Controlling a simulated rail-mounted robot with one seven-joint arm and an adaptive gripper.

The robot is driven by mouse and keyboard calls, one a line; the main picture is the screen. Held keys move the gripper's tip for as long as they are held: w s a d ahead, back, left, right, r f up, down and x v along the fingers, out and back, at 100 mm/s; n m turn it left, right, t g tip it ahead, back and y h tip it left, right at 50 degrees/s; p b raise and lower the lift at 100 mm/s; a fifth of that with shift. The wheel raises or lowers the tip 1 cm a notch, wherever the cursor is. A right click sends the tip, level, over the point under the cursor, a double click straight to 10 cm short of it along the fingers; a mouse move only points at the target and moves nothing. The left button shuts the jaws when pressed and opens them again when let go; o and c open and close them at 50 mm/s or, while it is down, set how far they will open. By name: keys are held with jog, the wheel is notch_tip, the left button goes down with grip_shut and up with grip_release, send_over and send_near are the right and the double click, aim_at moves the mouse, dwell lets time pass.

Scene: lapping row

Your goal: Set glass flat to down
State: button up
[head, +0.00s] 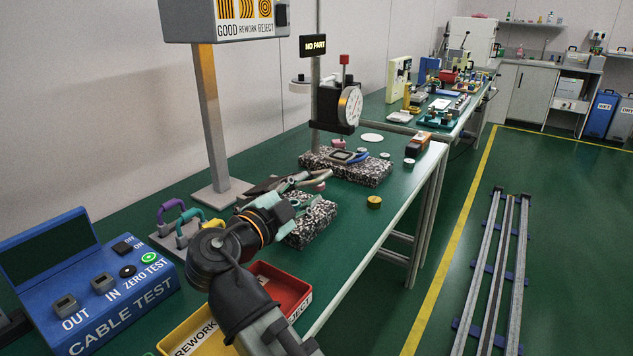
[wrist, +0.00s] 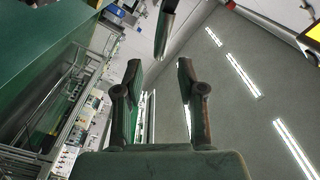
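My gripper (head: 296,205) reaches over the near speckled granite block (head: 312,222) on the green bench. In the wrist view my gripper (wrist: 158,68) has its two fingers apart with nothing between them. A thin dark arm-like piece (wrist: 165,27) lies just beyond the fingertips there, apart from them. In the head view a grey and pale-green linkage with a pinkish knob (head: 321,185) shows just beyond my gripper, above the block. I cannot tell for sure which part is the glass flat; my gripper and arm hide much of this spot.
A lamp box on a post (head: 214,120) stands behind. A dial gauge stand (head: 348,105) rises over a second granite block (head: 365,174). Colored handles (head: 190,218), a blue cable tester (head: 95,280), and yellow (head: 190,335) and red (head: 283,285) trays are nearer. A brass piece (head: 374,202) lies right.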

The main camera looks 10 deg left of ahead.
jog(key=shift+v, duration=1.7)
